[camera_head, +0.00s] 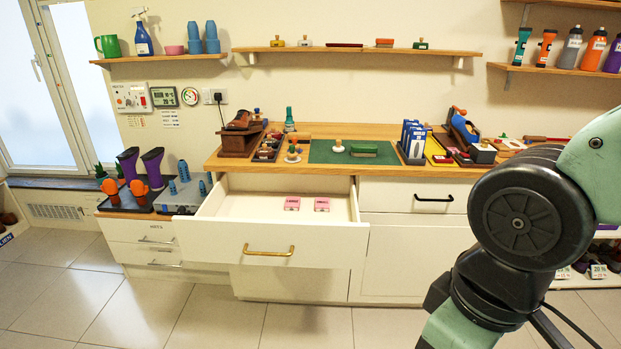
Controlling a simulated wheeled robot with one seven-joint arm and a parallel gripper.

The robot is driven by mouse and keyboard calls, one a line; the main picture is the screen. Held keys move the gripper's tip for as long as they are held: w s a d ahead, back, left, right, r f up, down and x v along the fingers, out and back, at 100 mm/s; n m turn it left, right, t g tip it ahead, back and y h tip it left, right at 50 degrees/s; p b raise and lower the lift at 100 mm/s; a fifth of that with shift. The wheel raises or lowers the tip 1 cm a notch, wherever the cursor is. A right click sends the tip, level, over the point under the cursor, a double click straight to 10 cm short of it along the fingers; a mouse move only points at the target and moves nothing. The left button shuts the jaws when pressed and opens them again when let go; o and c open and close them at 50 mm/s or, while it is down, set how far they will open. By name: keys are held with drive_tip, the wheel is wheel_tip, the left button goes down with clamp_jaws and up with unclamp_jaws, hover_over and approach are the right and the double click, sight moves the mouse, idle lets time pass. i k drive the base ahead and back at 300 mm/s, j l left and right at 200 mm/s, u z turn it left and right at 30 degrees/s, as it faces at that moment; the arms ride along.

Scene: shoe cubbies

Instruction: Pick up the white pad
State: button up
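I cannot make out a white pad for certain in the head view. An open white drawer (268,245) with a brass handle sticks out below the wooden counter (330,131). Two small pink items, one on the left (292,203) and one on the right (322,204), lie inside it with a gap between them. The rest of the visible drawer floor looks bare. On the counter, a green mat (356,159) bears a wooden-knobbed piece (338,147) and a green block (363,150). My arm fills the right side, and my gripper is out of view.
A closed drawer (413,206) is right of the open one. A brown shoe on a wooden stand (240,135) and blue packets (413,138) are on the counter. A low cabinet (145,233) with boots and bottles stands at left. Wall shelves hang above. The tiled floor in front is clear.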

sight(338, 149)
drive_tip(key=i+l, duration=0.15)
drive_tip(key=i, duration=0.55)
drive_tip(key=i+l, duration=0.15)
drive_tip(key=i, duration=0.5)
drive_tip(key=i+l, duration=0.15)
drive_tip(key=i, duration=0.55)
